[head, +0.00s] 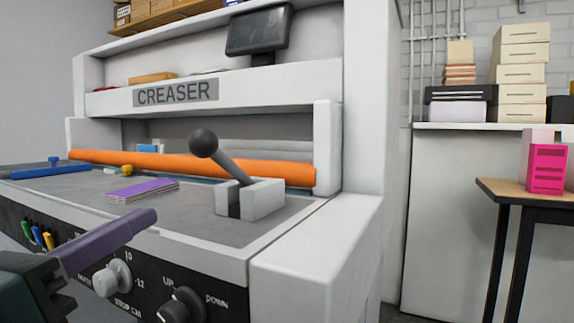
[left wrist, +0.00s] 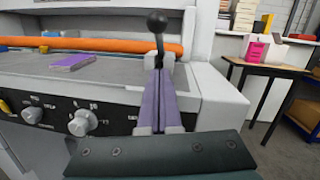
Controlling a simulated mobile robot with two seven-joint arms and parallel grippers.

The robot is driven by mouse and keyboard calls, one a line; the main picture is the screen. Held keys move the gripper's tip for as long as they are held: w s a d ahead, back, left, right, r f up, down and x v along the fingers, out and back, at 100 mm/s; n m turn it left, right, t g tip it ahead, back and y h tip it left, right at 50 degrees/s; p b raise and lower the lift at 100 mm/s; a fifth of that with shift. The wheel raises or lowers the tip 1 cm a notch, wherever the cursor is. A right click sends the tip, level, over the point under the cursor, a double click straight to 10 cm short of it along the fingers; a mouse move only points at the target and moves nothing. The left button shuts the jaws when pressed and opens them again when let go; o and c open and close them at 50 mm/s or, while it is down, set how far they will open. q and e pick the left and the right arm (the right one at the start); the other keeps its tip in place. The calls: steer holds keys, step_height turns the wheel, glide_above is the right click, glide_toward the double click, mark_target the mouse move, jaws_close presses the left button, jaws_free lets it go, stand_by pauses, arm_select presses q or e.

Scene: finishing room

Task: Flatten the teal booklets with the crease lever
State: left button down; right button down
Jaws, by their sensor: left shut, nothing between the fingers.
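The crease lever (head: 230,167) has a black ball knob and a grey shaft, tilted up and left from its white slotted block on the creaser bed. In the left wrist view the lever (left wrist: 158,35) stands beyond my fingertips, which hide part of its block. My left gripper (head: 148,217) has purple fingers, shut and empty, in front of the bed's front edge and apart from the lever. Its closed fingers also show in the left wrist view (left wrist: 160,80). A purple booklet stack (head: 142,191) lies flat on the bed. I cannot make out any teal booklets. My right gripper is not in view.
An orange bar (head: 190,165) runs across the creaser behind the lever. The front panel has knobs (head: 182,307) and coloured pens (head: 37,236). A white side block (head: 315,245) bounds the bed at right. A table (head: 500,190) with a pink box file (head: 547,170) stands farther right.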

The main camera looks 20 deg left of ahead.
arm_select(q)
glide_toward(212, 158)
step_height(212, 158, down, 2)
steer(key=w, duration=0.1)
steer(key=shift+w+r+p, duration=0.5)
steer(key=shift+w+r, duration=0.85)
steer(key=shift+w, duration=0.25)
